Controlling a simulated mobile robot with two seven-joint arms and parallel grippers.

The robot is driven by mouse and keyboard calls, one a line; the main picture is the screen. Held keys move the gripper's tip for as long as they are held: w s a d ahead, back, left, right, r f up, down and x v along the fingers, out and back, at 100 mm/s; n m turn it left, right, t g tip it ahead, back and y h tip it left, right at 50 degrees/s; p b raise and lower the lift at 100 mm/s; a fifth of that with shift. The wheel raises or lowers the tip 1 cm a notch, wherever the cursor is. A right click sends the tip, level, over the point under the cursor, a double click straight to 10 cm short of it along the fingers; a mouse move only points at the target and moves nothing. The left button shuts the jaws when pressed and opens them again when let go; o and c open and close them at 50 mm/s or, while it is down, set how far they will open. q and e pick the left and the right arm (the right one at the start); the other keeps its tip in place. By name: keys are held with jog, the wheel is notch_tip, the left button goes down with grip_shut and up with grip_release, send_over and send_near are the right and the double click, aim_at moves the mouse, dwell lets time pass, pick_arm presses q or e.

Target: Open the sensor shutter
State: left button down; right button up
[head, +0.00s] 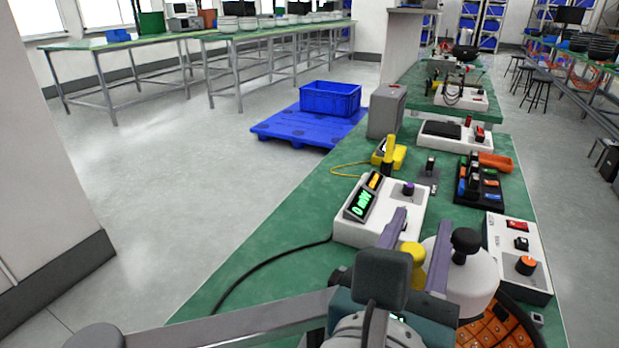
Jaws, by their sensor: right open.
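My right gripper (424,216) is open, its two purple-grey fingers apart above the bench. A yellow rounded part (412,252) shows between the fingers, partly hidden; I cannot tell whether they touch it. A white meter box (345,226) with a green lit display and a dark purple-topped knob stands just beyond the gripper. A white domed housing (478,272) with a black ball knob (466,241) is just right of the fingers. I cannot tell for certain which part is the sensor shutter. My left gripper is not in view.
A white control box (530,238) with an orange knob stands at the right edge of the green bench (262,262). A yellow device (399,157) and a black tray (484,199) of small parts lie farther back. A black cable crosses the bench's left side.

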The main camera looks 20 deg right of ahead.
jog(key=shift+w+d, duration=0.1)
jog(key=shift+d, duration=0.05)
jog(key=shift+c, duration=0.4)
grip_shut()
dwell(1.0)
